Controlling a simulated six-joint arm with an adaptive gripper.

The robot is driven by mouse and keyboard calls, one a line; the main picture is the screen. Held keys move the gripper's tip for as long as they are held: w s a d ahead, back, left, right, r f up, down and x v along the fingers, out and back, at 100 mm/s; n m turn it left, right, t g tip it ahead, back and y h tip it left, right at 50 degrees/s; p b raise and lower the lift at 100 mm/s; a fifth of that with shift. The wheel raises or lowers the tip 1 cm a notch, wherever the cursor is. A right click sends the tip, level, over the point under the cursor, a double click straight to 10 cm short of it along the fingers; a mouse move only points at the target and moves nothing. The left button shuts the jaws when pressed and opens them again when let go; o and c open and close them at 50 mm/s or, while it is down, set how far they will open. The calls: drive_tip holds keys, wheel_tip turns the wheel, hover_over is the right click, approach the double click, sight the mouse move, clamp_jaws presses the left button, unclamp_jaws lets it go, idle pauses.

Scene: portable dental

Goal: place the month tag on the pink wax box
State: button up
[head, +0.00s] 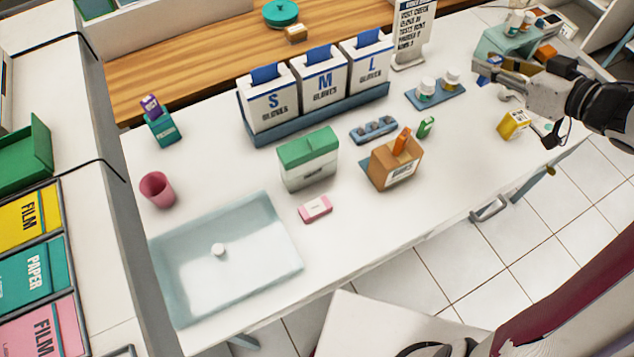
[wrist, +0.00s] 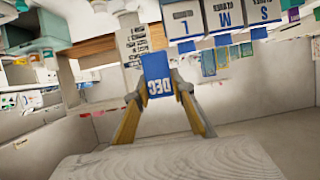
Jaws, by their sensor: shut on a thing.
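The month tag is a blue card marked "DEC" (wrist: 157,78), upside down in the wrist view. My gripper (wrist: 158,92) is shut on it, one finger at each side. In the head view my gripper (head: 484,70) is at the upper right, above the far right part of the counter. A small pink box with a pale label (head: 315,208), which looks like the wax box, lies on the counter right of the clear tray. It is well to the lower left of my gripper, with nothing seen on top of it.
A green-lidded box (head: 308,158) stands just behind the pink box. An orange-brown box (head: 396,164) and a blue tray (head: 374,130) are to its right. Glove boxes (head: 318,85) stand farther back. A yellow box (head: 514,124) is below my gripper. The counter's front strip is bare.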

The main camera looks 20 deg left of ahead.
drive_tip(key=s+a+n+g+y, duration=0.1)
drive_tip(key=s+a+n+g, duration=0.1)
drive_tip(key=s+a, duration=0.45)
drive_tip(key=s+a+n+g+y, duration=0.2)
drive_tip(key=s+a, duration=0.1)
drive_tip(key=a, duration=0.6)
drive_tip(key=n+g, duration=0.5)
hover_over(315, 207)
wheel_tip(315, 207, down, 11)
drive_tip(key=shift+y, duration=0.4)
drive_tip(key=shift+f, duration=0.1)
drive_tip(key=shift+f, duration=2.8)
drive_tip(key=shift+f, duration=0.2)
drive_tip(key=shift+f, duration=1.9)
drive_tip(key=shift+f, duration=0.15)
